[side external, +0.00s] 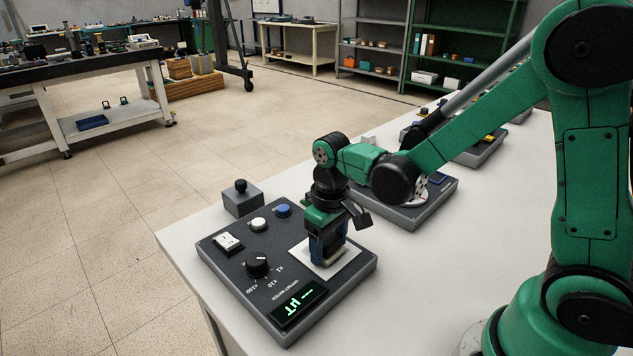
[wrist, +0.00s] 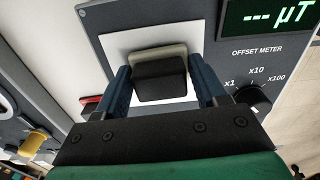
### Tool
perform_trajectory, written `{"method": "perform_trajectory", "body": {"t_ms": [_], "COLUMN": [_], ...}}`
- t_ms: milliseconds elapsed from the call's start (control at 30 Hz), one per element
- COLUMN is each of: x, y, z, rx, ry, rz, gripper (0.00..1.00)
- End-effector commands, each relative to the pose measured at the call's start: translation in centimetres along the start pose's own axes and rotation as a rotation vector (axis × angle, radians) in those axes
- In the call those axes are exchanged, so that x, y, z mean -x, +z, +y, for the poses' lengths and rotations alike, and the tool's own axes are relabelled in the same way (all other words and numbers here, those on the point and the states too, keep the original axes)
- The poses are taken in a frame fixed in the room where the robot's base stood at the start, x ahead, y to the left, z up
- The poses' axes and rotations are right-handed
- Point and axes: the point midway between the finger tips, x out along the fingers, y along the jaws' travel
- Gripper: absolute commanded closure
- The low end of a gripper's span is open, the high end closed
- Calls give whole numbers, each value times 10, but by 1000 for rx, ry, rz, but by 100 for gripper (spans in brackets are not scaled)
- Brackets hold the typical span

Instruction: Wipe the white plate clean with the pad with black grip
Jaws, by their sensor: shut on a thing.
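The white plate (side external: 352,257) is set in the top of a dark grey offset meter (side external: 215,265). In the wrist view, the plate (wrist: 122,42) shows around the pad. The pad with black grip (wrist: 160,80) has a pale base and sits over the plate, seemingly touching it. My gripper (wrist: 160,68) has its two blue fingers on either side of the pad's black grip, shut on it. In the side view, my gripper (side external: 327,248) points down over the plate and hides most of the pad. I cannot make out any marks on the plate.
The meter carries a black dial (side external: 257,264), a rocker switch (side external: 228,243), white and blue buttons (side external: 283,210) and a lit display (side external: 299,304). A small grey box with a black knob (side external: 241,197) stands behind. Another device (side external: 415,213) lies farther along the white table.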

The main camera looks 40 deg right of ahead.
Motion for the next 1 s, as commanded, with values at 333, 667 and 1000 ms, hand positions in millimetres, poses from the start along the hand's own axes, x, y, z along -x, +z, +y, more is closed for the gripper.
{"method": "perform_trajectory", "body": {"t_ms": [333,667,1000], "x": [8,45,74], "y": [24,24,24], "z": [-1,-1,-1], "rx": [0,0,0], "ry": [0,0,0], "rz": [0,0,0], "gripper": [93,93,93]}}
